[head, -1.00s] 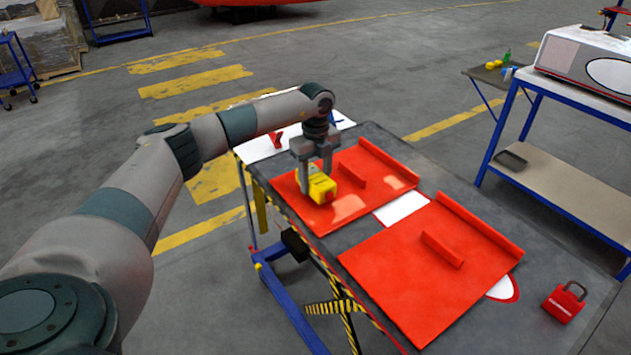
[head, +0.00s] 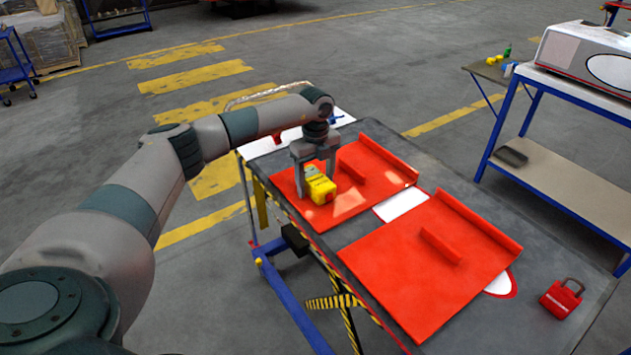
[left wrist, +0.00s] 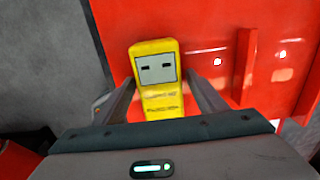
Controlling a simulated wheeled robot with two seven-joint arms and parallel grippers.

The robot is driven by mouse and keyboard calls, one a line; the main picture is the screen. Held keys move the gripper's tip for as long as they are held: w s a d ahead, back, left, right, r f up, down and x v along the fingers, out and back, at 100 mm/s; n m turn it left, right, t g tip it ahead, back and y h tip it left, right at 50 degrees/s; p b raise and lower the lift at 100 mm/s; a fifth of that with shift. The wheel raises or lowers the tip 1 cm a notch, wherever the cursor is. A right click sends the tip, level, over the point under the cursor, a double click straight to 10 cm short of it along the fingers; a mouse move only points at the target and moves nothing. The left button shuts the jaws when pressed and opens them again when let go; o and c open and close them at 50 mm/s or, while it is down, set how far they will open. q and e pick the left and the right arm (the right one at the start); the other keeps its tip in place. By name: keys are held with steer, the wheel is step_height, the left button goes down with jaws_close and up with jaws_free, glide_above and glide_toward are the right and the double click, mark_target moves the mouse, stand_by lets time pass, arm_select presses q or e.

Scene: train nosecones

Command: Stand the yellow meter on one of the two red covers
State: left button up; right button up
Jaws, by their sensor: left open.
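The yellow meter (head: 320,187) is on the far red cover (head: 345,212), near that cover's left edge. In the left wrist view the meter (left wrist: 160,95) shows its grey face and stands between the fingers. My left gripper (head: 316,178) is open around the meter, with a finger on either side and a gap visible between meter and fingers in the left wrist view (left wrist: 160,100). The near red cover (head: 400,280) lies flat and bare on the table. Whether the meter's base rests fully on the cover is hard to tell. My right gripper is out of view.
The dark table (head: 560,265) carries both covers and a red padlock-shaped block (head: 562,298) at its right end. A raised rib stands on each cover. A blue-framed bench (head: 555,180) with a white casing (head: 585,58) stands at the right.

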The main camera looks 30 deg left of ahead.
mark_target(316, 177)
arm_select(q)
steer(key=shift+r, duration=0.3)
step_height(316, 177, up, 12)
steer(key=b, duration=0.5)
stand_by(1.2)
